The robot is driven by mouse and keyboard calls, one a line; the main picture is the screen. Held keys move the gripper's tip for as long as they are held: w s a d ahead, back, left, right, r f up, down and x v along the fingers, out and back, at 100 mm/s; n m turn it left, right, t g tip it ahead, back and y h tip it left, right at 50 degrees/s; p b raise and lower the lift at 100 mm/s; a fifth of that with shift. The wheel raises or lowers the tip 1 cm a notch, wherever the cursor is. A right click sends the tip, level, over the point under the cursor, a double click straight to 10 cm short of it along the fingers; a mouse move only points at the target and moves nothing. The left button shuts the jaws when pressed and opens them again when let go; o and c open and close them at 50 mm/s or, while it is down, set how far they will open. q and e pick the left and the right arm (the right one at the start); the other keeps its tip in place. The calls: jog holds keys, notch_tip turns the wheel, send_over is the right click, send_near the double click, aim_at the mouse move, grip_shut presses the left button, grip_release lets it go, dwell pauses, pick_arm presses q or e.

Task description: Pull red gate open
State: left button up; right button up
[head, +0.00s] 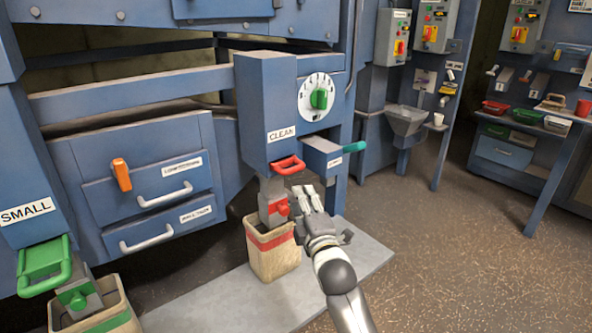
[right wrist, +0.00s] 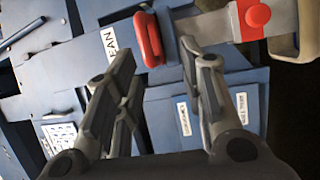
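The red gate (head: 287,165) is a red loop handle at the bottom front of the blue chute (head: 283,137) marked CLEAN. It sits close in against the chute. My right gripper (head: 306,197) is below and slightly right of the handle, apart from it in the head view. In the right wrist view the gripper (right wrist: 157,58) is open with nothing between its fingers. There the red handle (right wrist: 148,38) lies ahead, just beyond the gap between the fingertips. My left gripper is not in view.
A grey spout with a red clamp (head: 283,207) hangs under the chute into a red-striped bag (head: 272,252). A blue drawer box (head: 322,154) juts out right of the handle. A green gate (head: 45,265) is at the left. Open floor lies at the right.

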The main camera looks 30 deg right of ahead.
aim_at(294, 167)
jog(key=x, duration=0.3)
jog(key=r+x, duration=0.1)
jog(key=x, duration=0.3)
jog(key=r+x, duration=0.1)
jog(key=x, duration=0.2)
jog(key=shift+w+d+r+b, duration=0.1)
jog(key=shift+d+b, duration=0.2)
jog(key=shift+b, duration=0.1)
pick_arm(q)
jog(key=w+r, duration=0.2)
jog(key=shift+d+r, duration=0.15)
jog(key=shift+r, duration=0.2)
pick_arm(e)
jog(key=shift+w, duration=0.1)
jog(key=c, duration=0.7)
grip_shut()
